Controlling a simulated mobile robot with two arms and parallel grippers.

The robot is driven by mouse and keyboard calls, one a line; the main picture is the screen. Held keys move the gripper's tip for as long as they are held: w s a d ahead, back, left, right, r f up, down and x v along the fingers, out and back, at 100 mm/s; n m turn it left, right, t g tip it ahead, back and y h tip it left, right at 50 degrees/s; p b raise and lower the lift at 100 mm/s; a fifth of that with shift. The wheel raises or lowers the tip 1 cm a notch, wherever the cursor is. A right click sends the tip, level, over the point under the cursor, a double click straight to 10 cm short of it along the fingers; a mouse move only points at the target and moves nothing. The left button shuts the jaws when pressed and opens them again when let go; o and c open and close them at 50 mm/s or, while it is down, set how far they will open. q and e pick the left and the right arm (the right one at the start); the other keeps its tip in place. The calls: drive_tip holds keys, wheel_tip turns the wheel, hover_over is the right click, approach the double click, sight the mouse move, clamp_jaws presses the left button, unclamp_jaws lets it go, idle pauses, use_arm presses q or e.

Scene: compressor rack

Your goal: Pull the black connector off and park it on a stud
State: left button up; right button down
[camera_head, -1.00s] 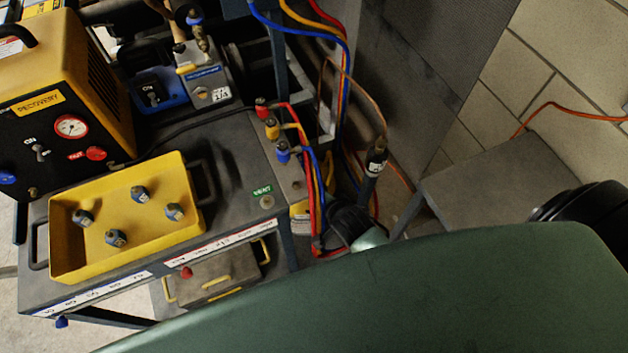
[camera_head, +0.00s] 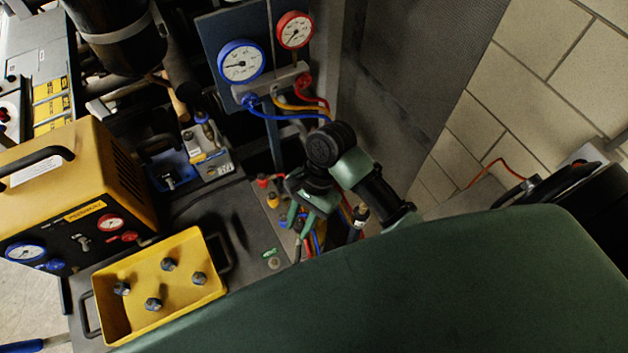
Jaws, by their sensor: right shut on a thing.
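My right gripper (camera_head: 302,218) points down over the right end of the grey cart top. Its fingers are shut on a small dark thing (camera_head: 297,247), which looks like the black connector. The fingers hide most of it, and I cannot tell whether it is free of its seat. Red, yellow and blue hose connectors (camera_head: 273,200) stand in a row just left of the gripper. A round fitting (camera_head: 274,263) sits by a green label at the cart's right edge; I cannot tell if it is a stud. My left gripper is not in view.
A yellow tray (camera_head: 108,327) with several fittings stands on the cart. The yellow recovery machine (camera_head: 85,200) is behind it to the left. Gauges (camera_head: 241,62) and coloured hoses hang above and behind.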

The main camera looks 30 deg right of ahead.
wheel_tip(320, 180, up, 4)
drive_tip(key=a+m+y, duration=0.1)
drive_tip(key=a+m, duration=0.1)
drive_tip(key=f, duration=1.2)
drive_tip(key=shift+d, duration=0.2)
drive_tip(key=shift+f, duration=0.15)
drive_tip(key=shift+s+p, duration=0.1)
drive_tip(key=shift+p, duration=0.2)
drive_tip(key=shift+f, duration=0.2)
idle(0.4)
